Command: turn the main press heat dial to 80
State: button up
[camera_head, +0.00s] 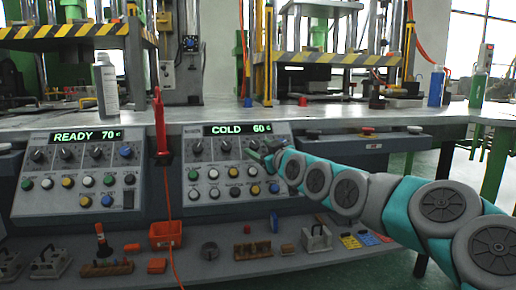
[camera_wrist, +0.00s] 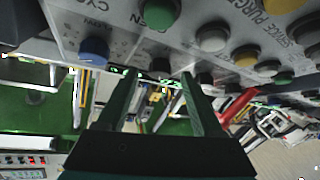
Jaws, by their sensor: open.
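Two sloped control panels stand side by side in the head view. The right panel (camera_head: 222,167) has a display (camera_head: 238,129) reading COLD 60 °C. The left panel (camera_head: 78,172) has a display (camera_head: 86,135) reading READY 70 °C. Each has a row of dark dials above rows of coloured buttons; I cannot read which is the main press heat dial. My gripper (camera_head: 262,156) is at the right part of the right panel, hiding some of its controls.
A red handle (camera_head: 160,118) with a cord hangs between the panels. A shelf below holds an orange bin (camera_head: 166,234), metal blocks and small tools. A grey bottle (camera_head: 106,85) and a blue bottle (camera_head: 436,87) stand on the worktop above.

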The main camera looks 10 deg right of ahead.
jog(key=shift+w+a, duration=0.2)
jog(key=shift+w, duration=0.5)
grip_shut()
